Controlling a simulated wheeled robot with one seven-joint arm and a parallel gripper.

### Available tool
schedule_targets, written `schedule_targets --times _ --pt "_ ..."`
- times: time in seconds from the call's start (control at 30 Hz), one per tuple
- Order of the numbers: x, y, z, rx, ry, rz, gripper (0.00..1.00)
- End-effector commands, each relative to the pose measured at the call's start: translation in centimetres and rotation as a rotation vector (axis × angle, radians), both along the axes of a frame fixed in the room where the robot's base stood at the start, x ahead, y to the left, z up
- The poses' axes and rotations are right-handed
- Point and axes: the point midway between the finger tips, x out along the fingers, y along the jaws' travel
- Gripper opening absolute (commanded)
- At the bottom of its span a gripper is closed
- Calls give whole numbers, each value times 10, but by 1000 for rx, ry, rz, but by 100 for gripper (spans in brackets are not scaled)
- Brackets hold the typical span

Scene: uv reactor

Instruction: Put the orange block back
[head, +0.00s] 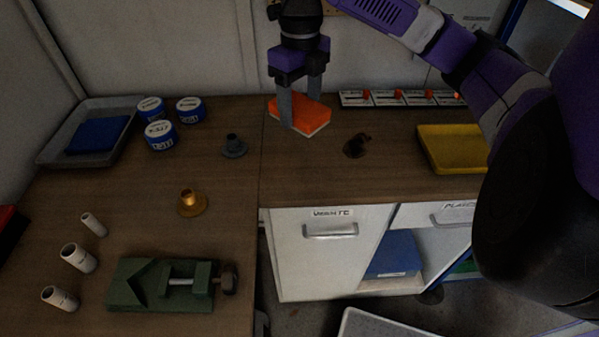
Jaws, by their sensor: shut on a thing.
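The orange block (313,112) has an orange top and a pale lower edge. My gripper (301,122) points down from above in the head view and is shut on the orange block, one finger on its near side and the other partly hidden behind it. The block is over the back of the wooden worktop, near the seam between two bench sections. I cannot tell whether it touches the worktop or is held slightly above it.
A grey tray (52,152) holds a blue block (92,135). Blue-and-white tins (160,136), a dark flanged part (233,147), a brass part (190,203), a green vise (150,288), white cylinders (79,258), a yellow tray (432,152) and a switch strip (388,99) stand around.

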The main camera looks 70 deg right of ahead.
Motion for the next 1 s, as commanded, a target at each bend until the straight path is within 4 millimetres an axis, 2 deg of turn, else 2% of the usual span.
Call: schedule_targets --times 0.1,0.5,0.6,0.83,1.0 --pt "0 1 -30 7 0 -2 17" --pt "0 0 -121 3 1 -6 17" --pt "0 0 -133 1 1 -4 17" --pt "0 1 -147 2 -1 -5 17" --pt "0 1 -171 4 1 -5 17"
